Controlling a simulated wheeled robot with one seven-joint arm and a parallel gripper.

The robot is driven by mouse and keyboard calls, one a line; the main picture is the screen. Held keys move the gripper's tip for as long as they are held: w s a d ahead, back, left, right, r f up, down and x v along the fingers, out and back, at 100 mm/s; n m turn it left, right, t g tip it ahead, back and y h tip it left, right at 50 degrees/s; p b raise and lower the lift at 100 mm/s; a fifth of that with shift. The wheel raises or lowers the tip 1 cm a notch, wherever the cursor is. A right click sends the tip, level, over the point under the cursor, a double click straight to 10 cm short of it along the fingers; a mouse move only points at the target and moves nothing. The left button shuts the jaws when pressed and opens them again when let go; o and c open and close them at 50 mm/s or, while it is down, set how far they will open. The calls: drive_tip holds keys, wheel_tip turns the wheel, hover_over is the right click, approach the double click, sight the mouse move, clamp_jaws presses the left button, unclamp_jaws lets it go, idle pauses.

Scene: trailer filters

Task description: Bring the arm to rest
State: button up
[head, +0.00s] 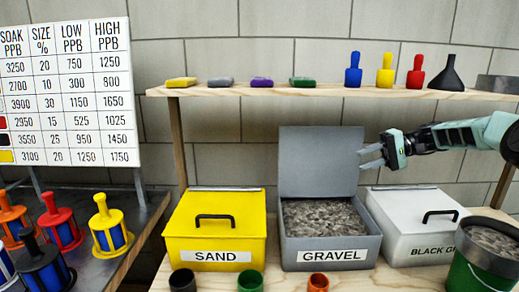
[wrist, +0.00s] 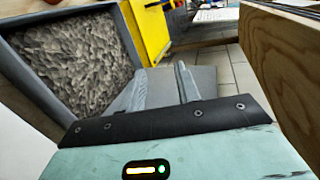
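My gripper (head: 371,157) is at the right end of the open gravel lid in the head view, with my arm reaching in from the right. In the wrist view its two grey fingers (wrist: 162,88) stand apart with nothing between them. The grey gravel box (head: 333,252) has its lid (head: 320,160) raised and gravel inside. The gravel also shows at the left of the wrist view (wrist: 72,55).
A yellow sand box (head: 214,235) and a white box (head: 415,222) are shut. A shelf (head: 330,91) above holds several coloured items and a black funnel (head: 447,75). A green bucket (head: 481,262) with gravel stands front right. Filters (head: 110,228) stand at left.

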drive_tip(key=s+a+f+m+h, duration=0.1)
drive_tip(key=s+a+f+h, duration=0.2)
drive_tip(key=s+h, duration=0.15)
drive_tip(key=s+a+f+h, duration=0.2)
drive_tip(key=s+a+h, duration=0.1)
drive_tip(key=s, duration=0.3)
drive_tip(key=s+d+f+n+t+h, duration=0.1)
drive_tip(key=s+d+t+h, duration=0.15)
drive_tip(key=s, duration=0.95)
drive_tip(key=s+d+f+t+h, duration=0.15)
drive_tip(key=s+d+h, duration=0.25)
drive_tip(key=s, duration=0.7)
drive_tip(key=s+a+r+n+g+p, duration=0.1)
drive_tip(key=s+a+r+n, duration=0.1)
drive_tip(key=s+a+n, duration=0.2)
drive_tip(key=s+a+r+n+g+p, duration=0.1)
drive_tip(key=s+a+r+n+g, duration=0.1)
drive_tip(key=s+a, duration=0.7)
drive_tip(key=a+n, duration=0.1)
drive_tip(key=a, duration=0.4)
drive_tip(key=shift+s+n, duration=0.35)
drive_tip(key=shift+n, duration=0.05)
